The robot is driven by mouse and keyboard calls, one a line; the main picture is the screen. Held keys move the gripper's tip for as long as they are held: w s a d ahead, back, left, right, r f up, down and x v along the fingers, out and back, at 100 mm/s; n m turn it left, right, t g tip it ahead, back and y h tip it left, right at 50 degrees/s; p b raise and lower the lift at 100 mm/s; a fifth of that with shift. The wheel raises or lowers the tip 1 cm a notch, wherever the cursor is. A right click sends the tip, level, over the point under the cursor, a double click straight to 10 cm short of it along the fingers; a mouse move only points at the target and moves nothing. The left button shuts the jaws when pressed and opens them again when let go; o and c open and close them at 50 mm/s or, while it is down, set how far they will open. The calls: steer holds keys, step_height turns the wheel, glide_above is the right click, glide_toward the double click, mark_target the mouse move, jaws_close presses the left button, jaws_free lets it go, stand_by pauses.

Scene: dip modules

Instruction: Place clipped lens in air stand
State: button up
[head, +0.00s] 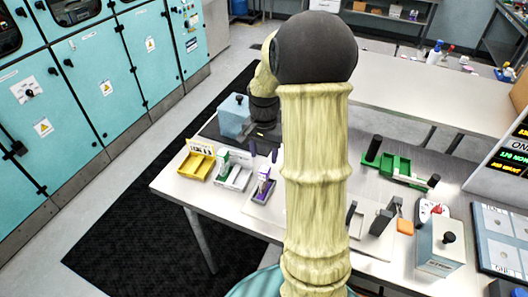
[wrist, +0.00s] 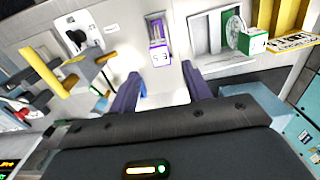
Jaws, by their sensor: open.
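My gripper (wrist: 160,72) is open, its two dark purple fingers apart with nothing between them. In the head view its fingertips (head: 263,152) show beside my arm, above the table's left part. A purple clip piece with a white label (wrist: 158,45) lies just beyond the fingertips; it also stands on a white plate in the head view (head: 264,181). A green and white clipped piece with a round disc (wrist: 250,42) sits by a grey tray (wrist: 208,35). The yellow tray (head: 197,165) has a lettered sign (wrist: 291,41); I cannot read it surely.
A blue-grey box (head: 235,116) stands behind the trays. Green parts (head: 395,166), a dark grey fixture (head: 380,222) and a knobbed box (head: 440,246) occupy the table's right side. My arm hides the table's middle.

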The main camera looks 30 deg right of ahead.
steer(key=s+a+r+n+t, duration=0.1)
steer(key=s+a+n+t, duration=0.1)
steer(key=s+a+n, duration=0.8)
steer(key=s+a, duration=0.2)
steer(key=a, duration=0.1)
steer(key=shift+s+a+t, duration=0.2)
steer(key=shift+a+t, duration=0.05)
steer(key=shift+t, duration=0.05)
steer(key=shift+c, duration=1.4)
